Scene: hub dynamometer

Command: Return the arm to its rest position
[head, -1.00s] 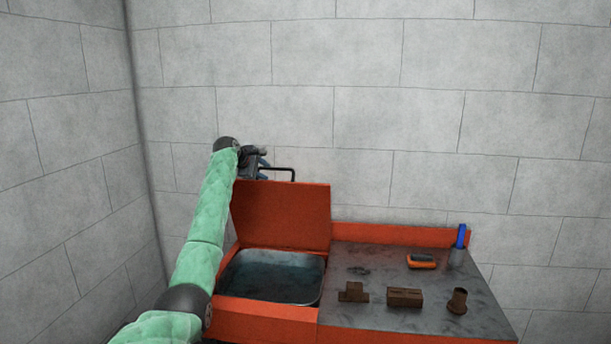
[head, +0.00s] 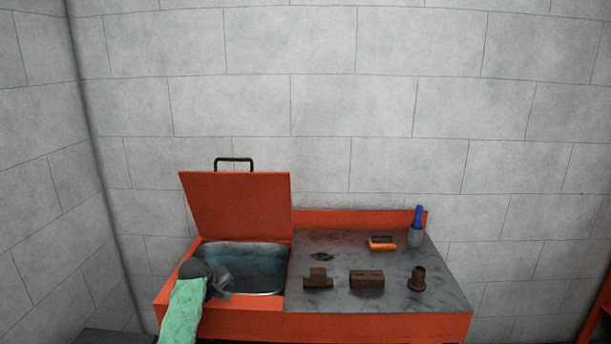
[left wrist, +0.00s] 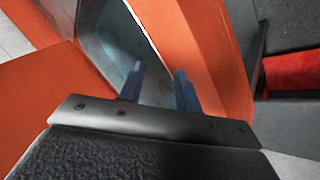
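My left arm, green with a dark wrist, comes in from the bottom left of the head view. My left gripper (head: 222,284) is over the front left part of the basin (head: 262,255) in the orange bench. In the left wrist view its two fingers (left wrist: 160,88) stand apart with nothing between them. The orange lid (head: 238,212) with a black handle (head: 234,160) stands open behind the basin. My right gripper is not in view.
On the grey bench top (head: 345,250) are a stepped brown block (head: 318,280), a brown rectangular block (head: 367,280), a brown flanged cylinder (head: 418,280), an orange-handled brush (head: 382,244) and a grey cup (head: 416,237) with a blue tool (head: 418,215).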

